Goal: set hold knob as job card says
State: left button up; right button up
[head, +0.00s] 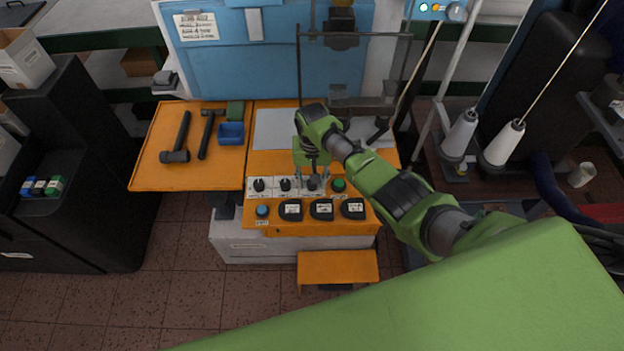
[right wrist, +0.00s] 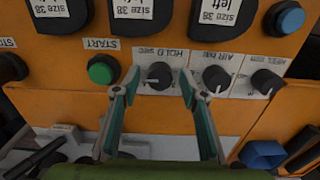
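The hold knob (right wrist: 160,75) is a dark round knob with a light pointer mark, on a white label strip reading HOLD in the right wrist view. Its pointer lies roughly level, toward the left there. My right gripper (right wrist: 159,80) is open, its two fingers on either side of the knob with visible gaps. In the head view, my right gripper (head: 311,168) comes down over the hold knob (head: 313,185), partly hiding it. The job card (head: 197,26) is on the blue machine front; its text is too small to read surely. My left gripper is not in view.
Beside the hold knob are the air knob (right wrist: 216,79), another dark knob (right wrist: 265,81) and the green start button (right wrist: 102,70). Black lasts (head: 322,209) labelled with sizes stand in front. Hammers (head: 176,140) and a blue bin (head: 231,133) lie on the left orange table.

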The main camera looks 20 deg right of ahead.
notch_tip(320, 180, up, 12)
dwell(0.6)
dwell(0.4)
